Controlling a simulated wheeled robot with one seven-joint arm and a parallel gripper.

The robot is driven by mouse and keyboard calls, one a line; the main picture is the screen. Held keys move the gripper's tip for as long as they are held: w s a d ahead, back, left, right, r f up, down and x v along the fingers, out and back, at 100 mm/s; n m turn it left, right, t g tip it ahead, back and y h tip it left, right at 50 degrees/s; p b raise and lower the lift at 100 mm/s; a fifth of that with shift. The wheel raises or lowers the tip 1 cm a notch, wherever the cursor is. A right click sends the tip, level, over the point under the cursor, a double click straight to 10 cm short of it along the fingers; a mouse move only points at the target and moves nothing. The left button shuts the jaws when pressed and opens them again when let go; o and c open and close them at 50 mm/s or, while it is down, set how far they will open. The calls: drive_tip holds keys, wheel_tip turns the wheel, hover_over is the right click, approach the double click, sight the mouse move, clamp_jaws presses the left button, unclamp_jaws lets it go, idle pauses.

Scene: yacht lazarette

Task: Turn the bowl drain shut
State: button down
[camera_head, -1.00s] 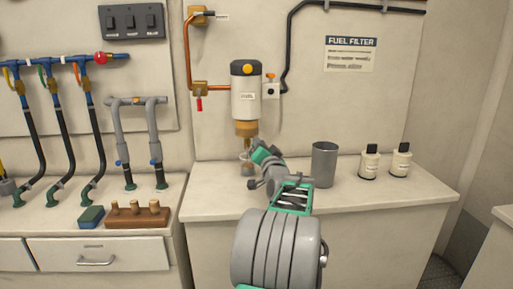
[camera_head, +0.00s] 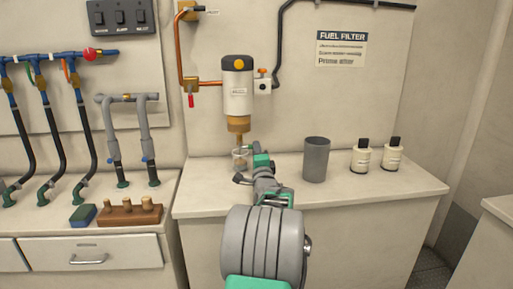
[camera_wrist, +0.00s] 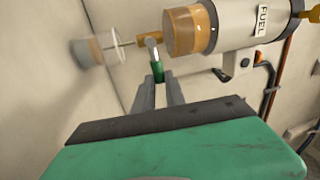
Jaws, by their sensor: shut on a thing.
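The fuel filter (camera_head: 238,88) hangs on the wall, with its amber bowl (camera_head: 239,124) at the bottom; the bowl also shows in the wrist view (camera_wrist: 187,29). Below it is the brass bowl drain (camera_wrist: 141,41), with a thin outlet towards a clear jar (camera_head: 239,160). The drain's lever has a green grip (camera_wrist: 157,72) and appears to stick out crosswise to the outlet. My gripper (camera_wrist: 159,84) is shut on the green grip, a finger on each side. In the head view my gripper (camera_head: 255,149) is right of the drain, whose lever is too small to make out.
A grey cup (camera_head: 316,160) stands on the counter (camera_head: 345,192) right of my gripper, with two white bottles (camera_head: 361,156) farther right. A copper pipe (camera_head: 181,50) with a red-handled valve and a black hose (camera_head: 279,40) run to the filter.

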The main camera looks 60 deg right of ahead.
drive_tip(key=shift+f+m, duration=0.25)
drive_tip(key=shift+m, duration=0.25)
drive_tip(key=c, duration=1.4)
unclamp_jaws()
drive_tip(key=v, duration=0.7)
drive_tip(key=shift+s+a, duration=0.2)
drive_tip(key=shift+a, duration=0.15)
drive_tip(key=shift+w, duration=0.1)
